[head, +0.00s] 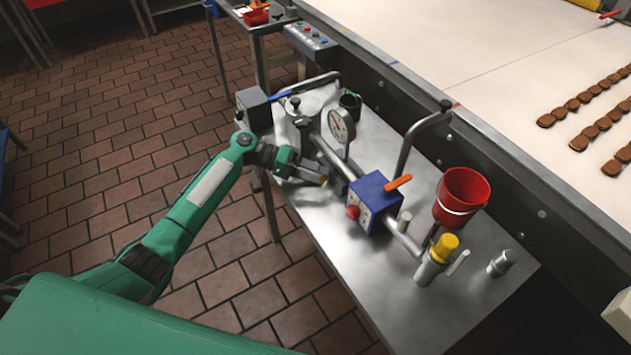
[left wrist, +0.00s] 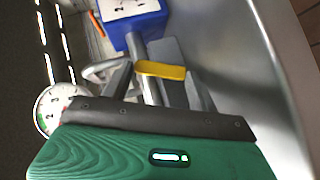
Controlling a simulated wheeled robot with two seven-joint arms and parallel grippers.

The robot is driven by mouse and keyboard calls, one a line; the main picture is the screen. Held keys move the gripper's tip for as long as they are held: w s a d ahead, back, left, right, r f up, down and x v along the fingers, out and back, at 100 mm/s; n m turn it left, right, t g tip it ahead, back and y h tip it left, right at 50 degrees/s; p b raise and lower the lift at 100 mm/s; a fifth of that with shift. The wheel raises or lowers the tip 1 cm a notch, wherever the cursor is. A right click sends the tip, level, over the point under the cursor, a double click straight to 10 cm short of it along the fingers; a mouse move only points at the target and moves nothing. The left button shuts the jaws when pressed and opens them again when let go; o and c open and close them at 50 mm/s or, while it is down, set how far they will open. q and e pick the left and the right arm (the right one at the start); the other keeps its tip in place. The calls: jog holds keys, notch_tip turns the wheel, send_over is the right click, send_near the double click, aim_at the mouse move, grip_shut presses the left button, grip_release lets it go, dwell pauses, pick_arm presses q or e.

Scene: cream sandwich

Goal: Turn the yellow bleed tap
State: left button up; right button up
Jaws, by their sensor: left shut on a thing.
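The yellow bleed tap (left wrist: 160,70) shows in the left wrist view as a flat yellow lever between the grey fingers of my left gripper (left wrist: 165,82). In the head view my left gripper (head: 312,174) reaches in from the left, low beside the pipe, with a small yellow-orange bit of the tap (head: 323,178) at its fingertips. The gripper is shut on the lever. The tap's body and the far end of the lever are largely hidden. My right gripper is in neither view.
A steel bench (head: 400,290) carries the pipe, a round gauge (head: 341,126), a blue box (head: 366,200) with a red knob and orange lever, a yellow-capped cylinder (head: 444,247) and a red bucket (head: 461,196). A conveyor with biscuits (head: 590,130) lies behind.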

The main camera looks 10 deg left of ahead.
pick_arm(q)
jog(key=shift+w+a+f+n+h+b, duration=0.1)
jog(key=shift+w+a+n+h+b, duration=0.05)
jog(key=shift+n+h+b, duration=0.4)
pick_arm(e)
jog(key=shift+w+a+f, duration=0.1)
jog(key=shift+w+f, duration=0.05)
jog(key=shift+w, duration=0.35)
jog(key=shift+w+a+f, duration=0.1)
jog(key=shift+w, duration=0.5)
pick_arm(q)
jog(key=o, duration=1)
jog(key=shift+f, duration=0.1)
